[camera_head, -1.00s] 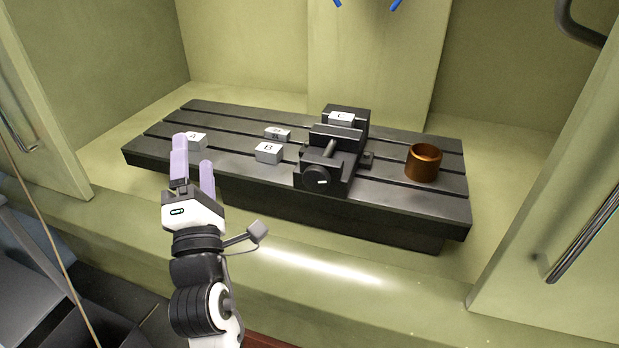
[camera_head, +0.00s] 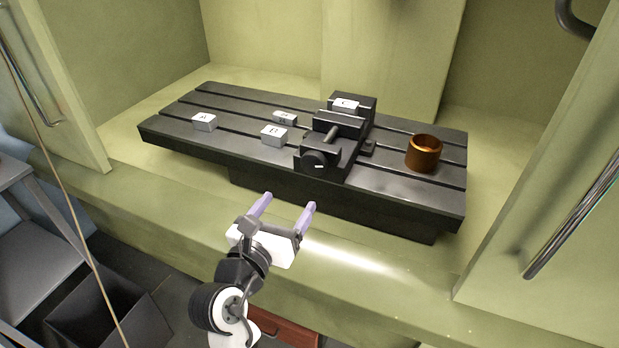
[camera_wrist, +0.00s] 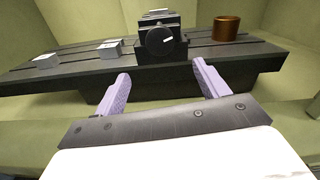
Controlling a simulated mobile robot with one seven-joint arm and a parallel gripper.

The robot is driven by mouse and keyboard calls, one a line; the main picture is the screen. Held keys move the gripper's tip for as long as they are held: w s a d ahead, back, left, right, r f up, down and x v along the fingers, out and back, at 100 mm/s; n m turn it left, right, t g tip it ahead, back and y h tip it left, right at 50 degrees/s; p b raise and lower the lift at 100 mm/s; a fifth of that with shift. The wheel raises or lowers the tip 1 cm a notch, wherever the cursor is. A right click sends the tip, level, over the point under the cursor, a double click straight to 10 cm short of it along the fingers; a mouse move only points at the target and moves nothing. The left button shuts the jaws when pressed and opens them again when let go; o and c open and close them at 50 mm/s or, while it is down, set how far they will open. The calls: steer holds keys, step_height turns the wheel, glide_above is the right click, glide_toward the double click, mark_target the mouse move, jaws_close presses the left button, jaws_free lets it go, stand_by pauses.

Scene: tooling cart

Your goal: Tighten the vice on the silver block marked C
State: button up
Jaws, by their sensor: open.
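The black vice (camera_head: 333,142) stands on the slotted table, with its round knob (camera_head: 315,162) on the near side. The knob has a white mark and also shows in the wrist view (camera_wrist: 159,40). The silver block marked C (camera_head: 346,104) sits at the vice's far end, between its jaws; whether both jaws touch it I cannot tell. My gripper (camera_head: 287,203) is open and empty, in front of and below the table's near edge. In the wrist view its two purple fingers (camera_wrist: 160,88) are spread, with the knob ahead and above, between them.
Block A (camera_head: 205,121), block B (camera_head: 274,135) and another silver block (camera_head: 285,117) lie left of the vice on the slotted table (camera_head: 400,197). A copper-coloured ring (camera_head: 424,153) stands to the right. Cabinet doors flank both sides; the space before the knob is clear.

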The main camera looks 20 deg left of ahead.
mark_target(313, 167)
steer(key=w, duration=0.4)
steer(key=w+b, duration=0.1)
steer(key=w, duration=0.3)
steer(key=w+b, duration=0.1)
steer(key=w, duration=0.3)
steer(key=shift+d, duration=0.25)
steer(key=shift+s, duration=0.1)
steer(key=c, duration=1)
steer(key=shift+o, duration=0.2)
steer(key=shift+r+p, duration=0.15)
steer(key=shift+p, duration=0.3)
